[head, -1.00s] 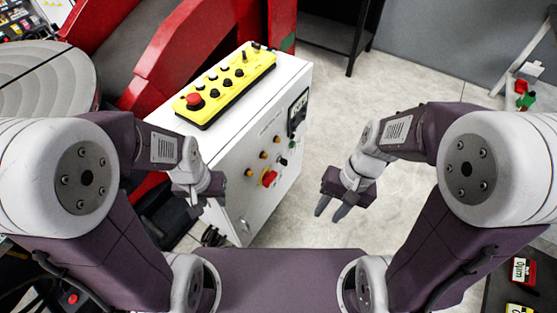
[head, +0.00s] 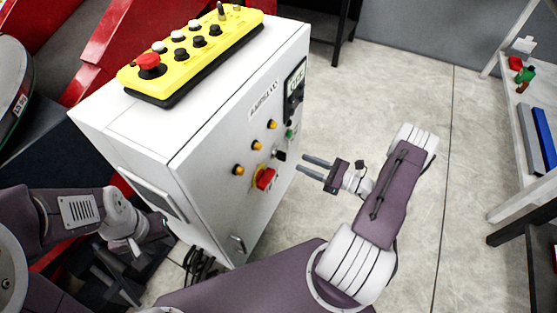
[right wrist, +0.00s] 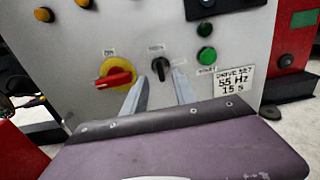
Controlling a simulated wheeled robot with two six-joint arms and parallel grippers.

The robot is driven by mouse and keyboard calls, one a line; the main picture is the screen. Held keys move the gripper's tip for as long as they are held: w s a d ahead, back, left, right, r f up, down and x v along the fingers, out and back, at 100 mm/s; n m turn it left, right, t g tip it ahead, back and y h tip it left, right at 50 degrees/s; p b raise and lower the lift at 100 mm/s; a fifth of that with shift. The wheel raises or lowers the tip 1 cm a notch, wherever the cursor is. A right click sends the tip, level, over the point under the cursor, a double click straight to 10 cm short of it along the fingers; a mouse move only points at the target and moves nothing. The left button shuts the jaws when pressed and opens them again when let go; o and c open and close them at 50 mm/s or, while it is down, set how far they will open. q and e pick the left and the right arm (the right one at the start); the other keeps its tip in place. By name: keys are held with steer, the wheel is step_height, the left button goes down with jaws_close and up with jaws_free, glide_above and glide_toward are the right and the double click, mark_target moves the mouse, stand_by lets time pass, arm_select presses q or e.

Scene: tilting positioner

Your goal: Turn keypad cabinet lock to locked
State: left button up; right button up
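The white cabinet (head: 205,170) stands in front of me, its panel facing right. A small black selector (head: 280,155) on this panel looks like the lock. In the right wrist view the black selector (right wrist: 160,66) has its grip roughly upright, under a label too small to read. My right gripper (head: 301,163) is open and empty, its fingers pointing at the selector with a small gap. In the right wrist view the fingertips (right wrist: 159,76) straddle the selector's line. My left gripper (head: 160,230) is low by the cabinet's left side; its fingers are unclear.
A red rotary switch (right wrist: 115,77) on a yellow plate sits left of the selector. Green round parts (right wrist: 206,55) and a drive label (right wrist: 233,85) are to its right. A yellow button box (head: 195,50) lies on the cabinet top. A shelf (head: 515,140) stands far right; floor between is clear.

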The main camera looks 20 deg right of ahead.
mark_target(282, 160)
steer(key=b+x, duration=0.1)
steer(key=x, duration=0.8)
steer(key=shift+a, duration=0.1)
jaws_close()
